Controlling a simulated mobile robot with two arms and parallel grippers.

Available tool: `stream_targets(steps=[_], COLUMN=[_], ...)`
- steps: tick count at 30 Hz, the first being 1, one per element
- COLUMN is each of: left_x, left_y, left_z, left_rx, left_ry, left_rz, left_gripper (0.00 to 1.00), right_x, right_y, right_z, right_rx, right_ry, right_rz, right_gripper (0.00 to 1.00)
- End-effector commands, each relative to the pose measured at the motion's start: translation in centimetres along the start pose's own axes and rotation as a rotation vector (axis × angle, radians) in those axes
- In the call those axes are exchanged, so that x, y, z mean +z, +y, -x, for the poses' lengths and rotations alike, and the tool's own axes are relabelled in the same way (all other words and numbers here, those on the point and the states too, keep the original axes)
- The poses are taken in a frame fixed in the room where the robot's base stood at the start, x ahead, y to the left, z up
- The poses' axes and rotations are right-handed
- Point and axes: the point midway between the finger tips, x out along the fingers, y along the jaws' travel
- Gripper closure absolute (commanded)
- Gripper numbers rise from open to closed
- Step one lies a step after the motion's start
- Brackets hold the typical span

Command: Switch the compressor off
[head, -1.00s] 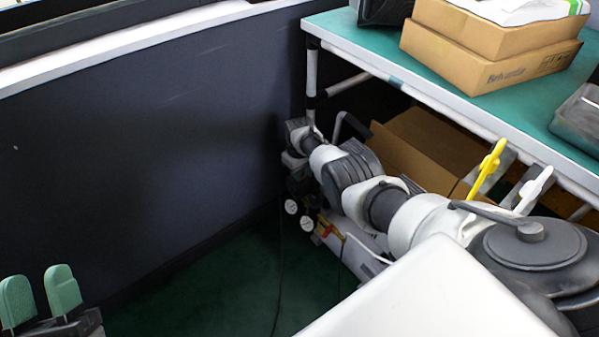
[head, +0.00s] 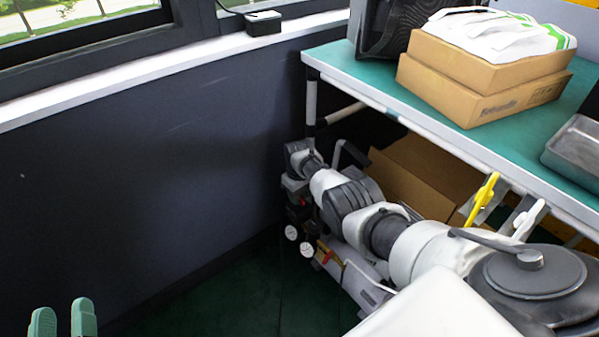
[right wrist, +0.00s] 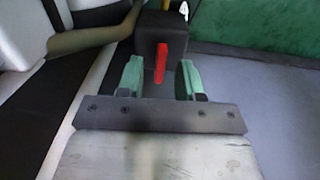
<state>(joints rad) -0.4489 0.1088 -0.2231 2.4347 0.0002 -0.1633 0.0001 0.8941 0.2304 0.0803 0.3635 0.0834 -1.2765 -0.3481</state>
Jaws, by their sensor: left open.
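The compressor (head: 350,276) stands on the floor under the bench, partly hidden by my right arm. Two round white gauges and a small red part show on its near end. In the right wrist view, a dark box (right wrist: 150,35) with a red lever (right wrist: 161,62) is just ahead. My right gripper (right wrist: 161,80) is open, its green fingers on either side of the red lever with gaps visible. I cannot tell whether either finger touches the box. In the head view, the right fingers are hidden. My left gripper (head: 62,320) is open and empty at the bottom left, away from the compressor.
The green-topped bench (head: 400,97) overhangs the compressor and carries cardboard boxes (head: 480,85) and a metal tray (head: 575,150). An open cardboard box (head: 425,170) is under it. A dark wall (head: 150,180) stands beside the compressor. The floor left of it is clear.

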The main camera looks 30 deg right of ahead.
Motion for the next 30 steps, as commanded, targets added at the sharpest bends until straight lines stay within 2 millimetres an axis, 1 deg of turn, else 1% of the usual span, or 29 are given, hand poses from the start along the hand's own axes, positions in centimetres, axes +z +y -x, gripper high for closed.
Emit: stream_targets(steps=[1,7,14,21,27,30], left_x=[0.4,3.3,6.2,8.5,9.6,9.8], left_y=[-0.1,-0.7,-1.3,-1.9,-2.3,-2.5], left_z=[0.1,1.0,3.3,6.8,10.4,12.2], left_rx=[-0.004,-0.017,-0.035,-0.054,-0.071,-0.079], left_ry=[-0.058,-0.302,-0.583,-0.876,-1.12,-1.235], left_rz=[-0.002,-0.007,-0.01,-0.008,-0.003,0.0], left_gripper=[0.57,0.57,0.57,0.57,0.57,0.57], right_x=[0.0,0.0,0.0,0.0,0.0,0.0], right_y=[0.0,0.0,0.0,0.0,0.0,0.0], right_z=[0.6,1.9,3.3,5.0,6.4,7.1], right_rx=[0.0,0.0,0.0,0.001,0.0,0.0], right_ry=[0.0,-0.001,-0.001,0.0,0.0,-0.001], right_rz=[0.0,0.0,0.0,0.0,0.001,0.001], right_gripper=[0.64,0.64,0.64,0.64,0.64,0.64])
